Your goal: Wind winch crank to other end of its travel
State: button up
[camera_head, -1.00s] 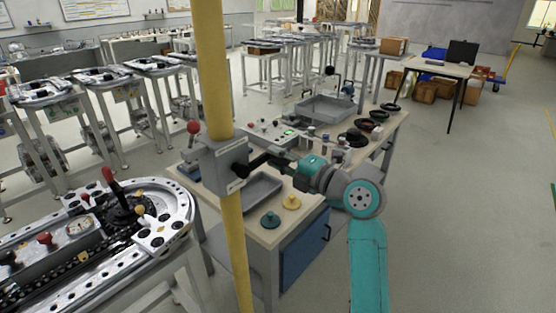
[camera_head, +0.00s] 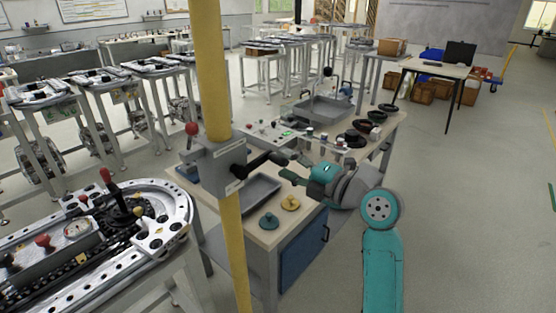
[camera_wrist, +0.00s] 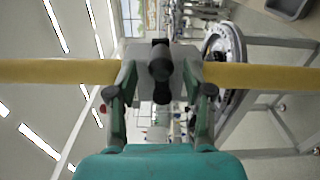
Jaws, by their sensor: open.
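The winch is a grey box (camera_head: 213,163) clamped on a yellow post, with its black crank (camera_head: 258,163) sticking out on the right side. In the wrist view the grey box (camera_wrist: 132,72) sits on the post and the crank's dark grip (camera_wrist: 160,65) points toward the camera. My gripper (camera_head: 284,166) is open just right of the crank's end. In the wrist view its fingers (camera_wrist: 160,95) stand apart on either side of the crank grip. I cannot tell whether they touch it. The crank arm is largely hidden behind the grip.
The yellow post (camera_head: 208,70) stands before me. A workbench (camera_head: 269,236) with a grey tray, round discs and small parts lies behind and below the gripper. A ring track (camera_head: 170,240) is at the left. Open floor (camera_head: 470,230) lies to the right.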

jog(key=v, duration=0.8)
jog(key=shift+s, duration=0.1)
